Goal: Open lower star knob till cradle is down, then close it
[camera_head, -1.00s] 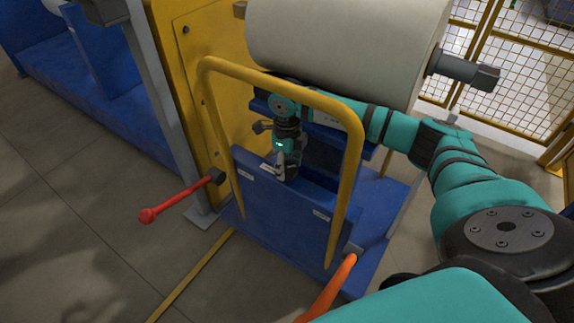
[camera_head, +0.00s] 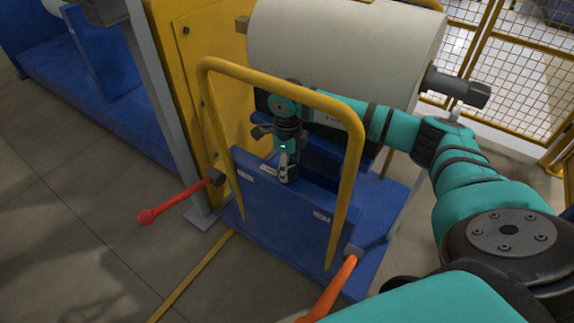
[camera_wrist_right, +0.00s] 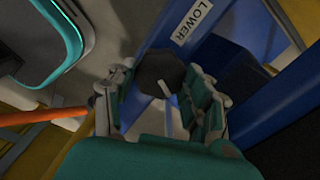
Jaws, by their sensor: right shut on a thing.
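My right gripper (camera_head: 287,170) reaches down inside the yellow hoop rail at the blue stand. In the right wrist view its fingers (camera_wrist_right: 160,86) are shut on the lower star knob (camera_wrist_right: 158,70), a dark knob with a pale pointer-like mark. A white label reading LOWER (camera_wrist_right: 192,20) is on the blue plate beside it. In the head view the gripper hides the knob. The cradle (camera_head: 322,150) is the dark blue part under the large white roll (camera_head: 340,50), partly hidden by my right arm. My left gripper is not in view.
The yellow hoop rail (camera_head: 280,80) arches in front of my right gripper. A red-handled lever (camera_head: 170,202) sticks out at the left. An orange handle (camera_head: 332,290) is at the front right. The yellow machine frame (camera_head: 205,60) stands behind. Grey floor lies open at the left.

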